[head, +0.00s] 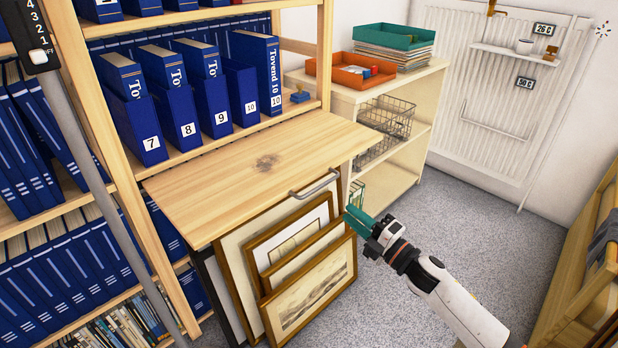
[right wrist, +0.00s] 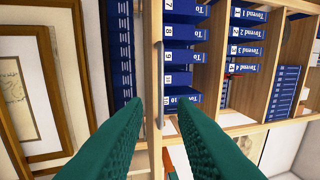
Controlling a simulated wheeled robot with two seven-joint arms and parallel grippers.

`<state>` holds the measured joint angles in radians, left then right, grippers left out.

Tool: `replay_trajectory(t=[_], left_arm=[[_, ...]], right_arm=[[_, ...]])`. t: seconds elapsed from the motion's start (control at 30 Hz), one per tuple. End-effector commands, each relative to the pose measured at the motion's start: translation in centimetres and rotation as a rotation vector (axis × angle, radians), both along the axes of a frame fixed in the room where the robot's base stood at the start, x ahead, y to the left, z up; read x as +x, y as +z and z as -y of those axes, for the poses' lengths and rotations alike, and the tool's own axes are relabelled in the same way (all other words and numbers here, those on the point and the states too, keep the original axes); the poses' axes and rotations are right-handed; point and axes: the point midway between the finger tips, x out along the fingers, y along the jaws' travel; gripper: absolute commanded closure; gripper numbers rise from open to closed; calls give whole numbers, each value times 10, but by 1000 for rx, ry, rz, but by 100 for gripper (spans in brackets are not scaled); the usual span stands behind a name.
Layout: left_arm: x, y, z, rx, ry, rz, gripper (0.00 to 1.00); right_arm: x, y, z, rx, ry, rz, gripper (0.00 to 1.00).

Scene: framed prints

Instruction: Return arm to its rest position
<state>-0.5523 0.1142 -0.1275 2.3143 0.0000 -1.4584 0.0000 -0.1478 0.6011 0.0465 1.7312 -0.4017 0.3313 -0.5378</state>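My right gripper (head: 358,221) has teal fingers. It is in front of the framed prints and to the right of the wooden flap (head: 225,180), apart from its metal handle (head: 315,184) in the head view. In the right wrist view its two fingers (right wrist: 160,103) are spread with nothing held. The handle (right wrist: 160,85) shows between and beyond the fingertips. My right arm (head: 450,298) reaches in from the lower right. My left gripper is not in view. Several framed prints (head: 311,290) lean upright beneath the flap, and some show at the left of the wrist view (right wrist: 18,98).
A bookcase (head: 130,190) with blue binders stands left, crossed by a grey pole (head: 80,120). A cream shelf unit (head: 405,146) with trays and wire baskets stands behind the flap. A wooden rack (head: 585,280) is at right. Grey carpet (head: 470,215) between is clear.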

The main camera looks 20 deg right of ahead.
Motion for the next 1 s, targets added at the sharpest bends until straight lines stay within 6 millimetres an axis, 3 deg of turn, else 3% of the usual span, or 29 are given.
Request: replay_trajectory(t=[0.2,0.37,0.47,0.6,0.7,1.0], left_arm=[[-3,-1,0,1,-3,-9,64],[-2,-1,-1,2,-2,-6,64],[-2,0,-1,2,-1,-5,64],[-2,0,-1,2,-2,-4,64],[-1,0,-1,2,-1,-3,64],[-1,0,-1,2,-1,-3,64]], right_arm=[[-1,-6,-2,34,-22,-28,76],[-13,-41,-11,239,-164,-210,76],[-35,-79,-23,441,-308,-408,76],[-86,-131,-48,707,-516,-709,76],[-122,-155,-66,835,-633,-883,76],[-208,-183,-112,1033,-866,-1236,76]])
